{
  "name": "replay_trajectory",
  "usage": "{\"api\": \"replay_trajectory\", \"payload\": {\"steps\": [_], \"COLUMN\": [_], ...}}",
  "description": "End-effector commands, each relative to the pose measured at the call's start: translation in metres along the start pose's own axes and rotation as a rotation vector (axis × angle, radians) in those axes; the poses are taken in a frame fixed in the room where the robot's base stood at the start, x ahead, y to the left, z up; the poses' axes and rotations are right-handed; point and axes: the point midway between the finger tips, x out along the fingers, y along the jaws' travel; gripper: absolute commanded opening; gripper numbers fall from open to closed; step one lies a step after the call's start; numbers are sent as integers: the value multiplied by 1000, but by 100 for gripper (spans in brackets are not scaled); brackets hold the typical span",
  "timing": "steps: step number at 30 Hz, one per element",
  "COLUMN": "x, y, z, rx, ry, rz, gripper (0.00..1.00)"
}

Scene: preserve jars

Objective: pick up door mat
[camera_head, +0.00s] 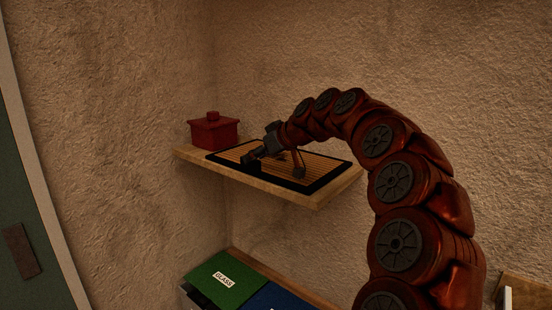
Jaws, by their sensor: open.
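The door mat (325,168) is flat, brown and ribbed, with a black border. It lies on a wooden wall shelf (315,201) in the middle of the view. My gripper (274,166) is open over the mat, its two dark fingers spread apart and pointing down toward the ribbed surface. One finger is near the mat's left part and the other near its front middle. I cannot tell whether the fingertips touch the mat. My gripper and wrist hide part of the mat's middle and back.
A red lidded box (213,132) stands at the shelf's left back end, close to the mat. Below the shelf are a green lid labelled GLASS (225,280) and a blue lid (275,299). Rough plaster walls close off the back and left. A green door-like panel (25,215) is at far left.

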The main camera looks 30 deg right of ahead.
Motion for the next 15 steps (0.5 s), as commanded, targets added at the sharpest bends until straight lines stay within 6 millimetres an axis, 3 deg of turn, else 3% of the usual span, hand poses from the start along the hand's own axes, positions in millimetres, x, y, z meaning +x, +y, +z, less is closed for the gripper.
{"api": "replay_trajectory", "payload": {"steps": [6,15], "x": [27,32], "y": [-2,-1], "z": [0,1], "rx": [1,0], "ry": [-3,1], "rz": [-3,0], "gripper": [46,43]}}
